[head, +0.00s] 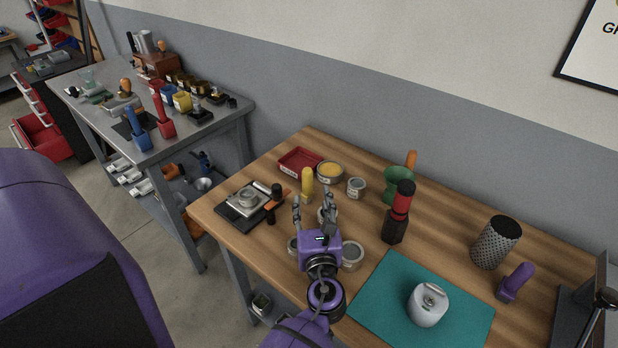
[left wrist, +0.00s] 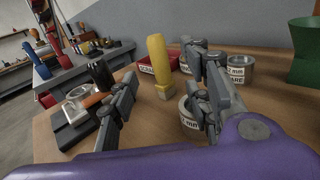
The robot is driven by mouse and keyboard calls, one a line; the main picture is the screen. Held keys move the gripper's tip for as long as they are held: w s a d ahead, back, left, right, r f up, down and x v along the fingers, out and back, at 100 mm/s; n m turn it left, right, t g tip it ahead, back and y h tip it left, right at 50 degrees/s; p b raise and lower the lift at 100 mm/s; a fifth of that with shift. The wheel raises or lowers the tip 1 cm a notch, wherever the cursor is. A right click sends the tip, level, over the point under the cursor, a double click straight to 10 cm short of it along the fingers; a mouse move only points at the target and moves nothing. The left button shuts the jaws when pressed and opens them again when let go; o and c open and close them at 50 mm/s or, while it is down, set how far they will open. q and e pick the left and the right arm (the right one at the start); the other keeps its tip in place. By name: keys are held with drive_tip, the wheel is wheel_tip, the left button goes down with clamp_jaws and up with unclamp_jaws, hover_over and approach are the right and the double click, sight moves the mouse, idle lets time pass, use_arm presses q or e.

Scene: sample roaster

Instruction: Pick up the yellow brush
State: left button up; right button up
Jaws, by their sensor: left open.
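The yellow brush (head: 307,183) stands upright on the wooden table, with its yellow handle up and a paler block at its foot. In the left wrist view the yellow brush (left wrist: 158,66) shows between and beyond my fingers. My left gripper (head: 314,200) is open and empty, just on the near side of the brush, with its fingers pointing toward it. It also shows in the left wrist view (left wrist: 163,78), one finger on each side of the brush. I cannot tell whether either finger touches it. My right gripper is out of view.
A black scale (head: 240,214) with an orange-handled tool lies left of the brush. A red tray (head: 300,161) and several tins, one a yellow-topped tin (head: 329,170), stand close by.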

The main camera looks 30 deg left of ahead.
sight(308, 181)
use_arm(q)
drive_tip(key=shift+w+a, duration=0.15)
drive_tip(key=shift+w, duration=0.05)
drive_tip(key=shift+w+a+r, duration=0.3)
drive_tip(key=shift+w+a, duration=0.3)
drive_tip(key=shift+w, duration=0.05)
drive_tip(key=p+x, duration=0.1)
drive_tip(key=x, duration=0.4)
drive_tip(key=shift+w+a+f, duration=0.1)
drive_tip(key=shift+w+a, duration=0.1)
drive_tip(key=shift+a, duration=0.1)
clamp_jaws()
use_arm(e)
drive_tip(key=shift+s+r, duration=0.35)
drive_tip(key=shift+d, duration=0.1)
